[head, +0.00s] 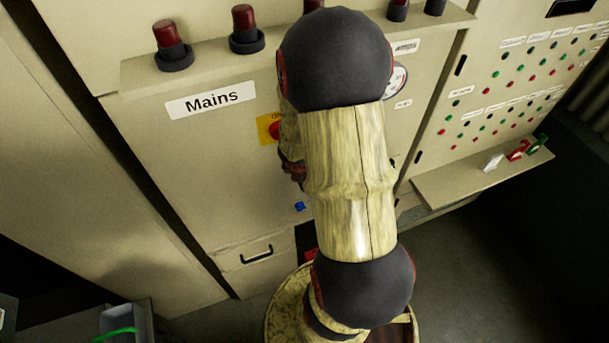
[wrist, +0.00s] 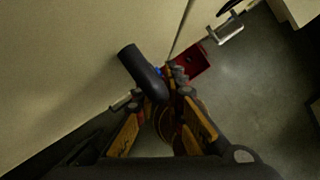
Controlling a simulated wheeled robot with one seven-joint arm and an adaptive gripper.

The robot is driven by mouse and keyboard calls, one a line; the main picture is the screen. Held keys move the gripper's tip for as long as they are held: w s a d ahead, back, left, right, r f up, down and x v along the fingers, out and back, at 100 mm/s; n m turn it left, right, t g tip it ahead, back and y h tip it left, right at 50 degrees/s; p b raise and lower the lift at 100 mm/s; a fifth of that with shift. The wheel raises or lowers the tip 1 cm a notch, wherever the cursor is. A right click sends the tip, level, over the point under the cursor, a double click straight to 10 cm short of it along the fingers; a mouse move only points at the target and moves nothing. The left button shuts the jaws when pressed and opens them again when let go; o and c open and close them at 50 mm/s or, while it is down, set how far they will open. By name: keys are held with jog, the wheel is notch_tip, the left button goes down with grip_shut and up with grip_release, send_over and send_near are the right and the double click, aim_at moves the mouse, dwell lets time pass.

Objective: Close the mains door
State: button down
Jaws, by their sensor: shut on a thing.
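The mains door (head: 205,165) is a beige cabinet panel with a white "Mains" label and a yellow plate with a red switch, partly hidden by my arm. Whether it stands slightly ajar is not clear. In the wrist view, a pale panel (wrist: 70,70) fills the left side, with an edge at its right. My gripper (wrist: 158,95) is shut on a dark rounded handle (wrist: 143,70) in front of this panel. In the head view my arm hides the handle and most of the gripper.
Red lamps (head: 168,36) stand on the ledge above the door. A drawer with a black handle (head: 257,254) is below. At right are a panel of small coloured lights (head: 520,75) and a shelf (head: 480,178). Grey floor (head: 465,270) is open at lower right.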

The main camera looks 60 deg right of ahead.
jog(key=shift+w+r, duration=0.1)
jog(key=shift+w, duration=0.1)
jog(key=c, duration=2.1)
grip_release()
jog(key=shift+w+d, duration=0.1)
jog(key=shift+w, duration=0.05)
jog(key=shift+o, duration=1.3)
jog(key=v, duration=1.2)
